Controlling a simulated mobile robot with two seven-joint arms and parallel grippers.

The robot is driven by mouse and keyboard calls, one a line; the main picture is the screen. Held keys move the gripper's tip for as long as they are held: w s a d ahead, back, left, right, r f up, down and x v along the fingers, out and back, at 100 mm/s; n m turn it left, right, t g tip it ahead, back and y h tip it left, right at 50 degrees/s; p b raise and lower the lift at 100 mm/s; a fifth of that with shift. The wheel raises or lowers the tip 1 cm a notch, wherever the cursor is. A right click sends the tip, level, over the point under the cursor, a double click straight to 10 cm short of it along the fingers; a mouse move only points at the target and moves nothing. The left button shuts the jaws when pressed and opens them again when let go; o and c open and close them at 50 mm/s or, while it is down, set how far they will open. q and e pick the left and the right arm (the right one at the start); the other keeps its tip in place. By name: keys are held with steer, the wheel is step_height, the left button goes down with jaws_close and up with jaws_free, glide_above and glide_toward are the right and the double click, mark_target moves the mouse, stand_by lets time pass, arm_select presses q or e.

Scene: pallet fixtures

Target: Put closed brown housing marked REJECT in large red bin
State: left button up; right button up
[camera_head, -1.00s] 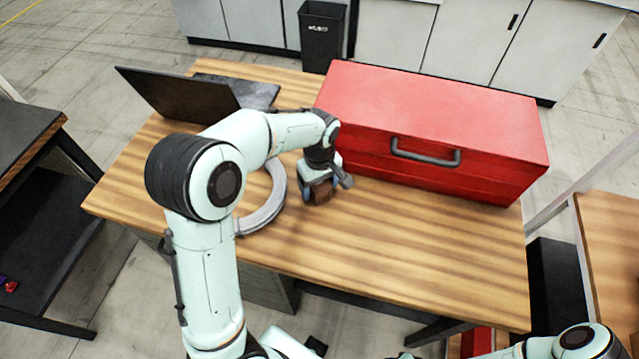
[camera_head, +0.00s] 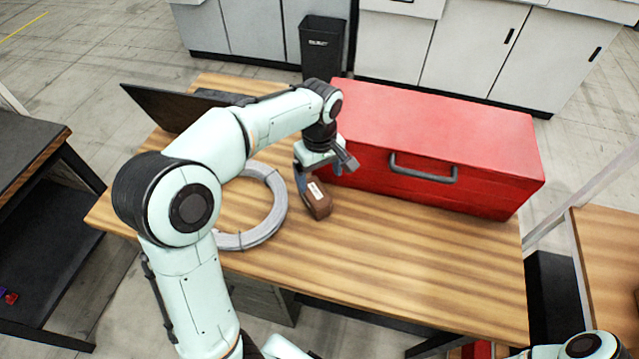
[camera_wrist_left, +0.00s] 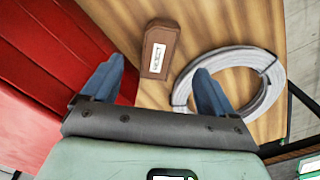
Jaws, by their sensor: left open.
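The brown housing (camera_head: 318,203) lies on the wooden table in front of the red toolbox; it looks closed. In the left wrist view the housing (camera_wrist_left: 153,72) shows a white label that appears to read REJECT. My left gripper (camera_head: 326,170) is open and empty, just behind and above the housing. In the left wrist view its blue fingers (camera_wrist_left: 158,72) are spread, with the housing beyond them. A red container (camera_head: 477,350), possibly the large red bin, shows partly at the bottom edge, beyond the table's front. My right gripper is out of view.
A large red toolbox (camera_head: 435,135) fills the table's back right. A black bin (camera_head: 322,48) stands behind. The table's front right (camera_head: 430,255) is clear.

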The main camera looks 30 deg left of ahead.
mark_target(316, 192)
arm_select(q)
steer(key=shift+t+y, duration=0.3)
steer(key=shift+y, duration=0.3)
steer(key=f, duration=0.1)
steer(key=f+b, duration=0.1)
steer(key=f, duration=0.1)
steer(key=f+b, duration=0.1)
steer(key=f, duration=0.1)
steer(key=shift+w+a, duration=0.2)
steer(key=shift+a, duration=0.15)
steer(key=shift+s+f+b, duration=0.1)
steer(key=shift+f+b, duration=0.2)
steer(key=shift+f, duration=0.2)
steer(key=f, duration=0.3)
steer(key=a+f, duration=0.1)
steer(key=f, duration=0.1)
steer(key=shift+w+f, duration=0.1)
steer(key=shift+w, duration=0.25)
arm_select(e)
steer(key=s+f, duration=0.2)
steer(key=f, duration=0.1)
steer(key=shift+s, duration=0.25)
arm_select(q)
steer(key=c, duration=1.3)
